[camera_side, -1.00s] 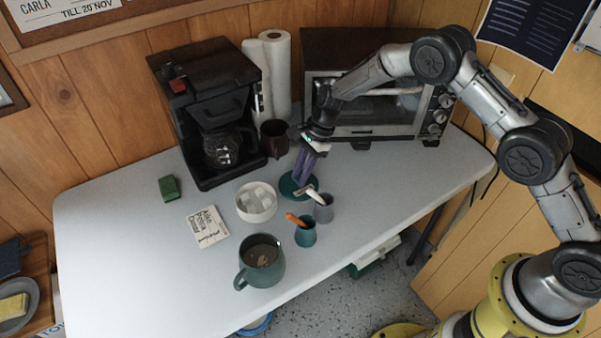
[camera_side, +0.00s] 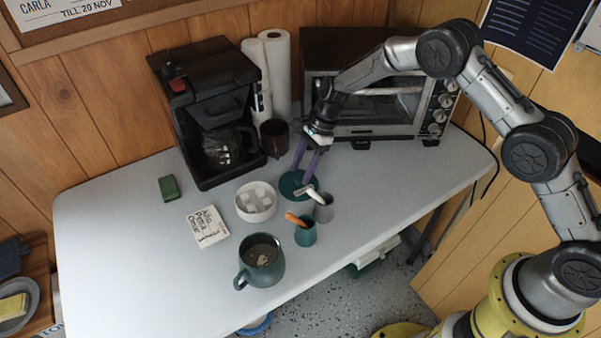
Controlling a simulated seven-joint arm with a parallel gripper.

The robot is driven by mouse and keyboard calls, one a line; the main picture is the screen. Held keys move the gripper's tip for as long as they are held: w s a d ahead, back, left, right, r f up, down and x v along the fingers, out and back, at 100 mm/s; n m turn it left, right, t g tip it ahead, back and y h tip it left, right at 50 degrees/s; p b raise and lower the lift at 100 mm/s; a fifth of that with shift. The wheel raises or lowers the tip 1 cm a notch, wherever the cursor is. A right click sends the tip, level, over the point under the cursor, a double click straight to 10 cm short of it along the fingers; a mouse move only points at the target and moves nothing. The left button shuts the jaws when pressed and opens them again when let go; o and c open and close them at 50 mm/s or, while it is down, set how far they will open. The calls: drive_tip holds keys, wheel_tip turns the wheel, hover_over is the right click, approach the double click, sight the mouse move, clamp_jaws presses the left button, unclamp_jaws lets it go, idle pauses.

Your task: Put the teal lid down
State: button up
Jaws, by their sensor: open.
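The teal lid (camera_side: 289,187) lies on the white table, a round flat disc behind the two small cups. My gripper (camera_side: 304,170) is above it, pointing down, with its two purple fingers spread apart. The fingertips are close over the lid. I cannot tell whether they touch it. The handle of a utensil in the grey cup overlaps the lid's right edge in this view.
A grey cup (camera_side: 324,211) and a teal cup (camera_side: 305,235) with utensils stand just in front of the lid. A white bowl of cubes (camera_side: 256,213) is to its left, a dark mug (camera_side: 274,138) behind. A teal mug (camera_side: 262,267) stands nearer.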

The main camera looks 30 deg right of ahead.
drive_tip(key=v, duration=1.1)
drive_tip(key=s+d+r+n+t+h, duration=0.1)
drive_tip(key=s+d+r+n, duration=0.25)
drive_tip(key=s+r, duration=0.5)
drive_tip(key=s+d+r+n+t+h, duration=0.1)
drive_tip(key=s+d+r+n+t, duration=0.1)
drive_tip(key=s+r+n, duration=0.45)
drive_tip(key=s+d+r+n+t+h, duration=0.1)
drive_tip(key=s+d+n, duration=0.2)
drive_tip(key=s, duration=0.8)
drive_tip(key=s+d+r+n+t+h, duration=0.1)
drive_tip(key=s+n, duration=0.4)
drive_tip(key=s, duration=0.6)
drive_tip(key=shift+s+d+r+t, duration=0.3)
drive_tip(key=shift+d+r, duration=0.3)
drive_tip(key=shift+d, duration=0.5)
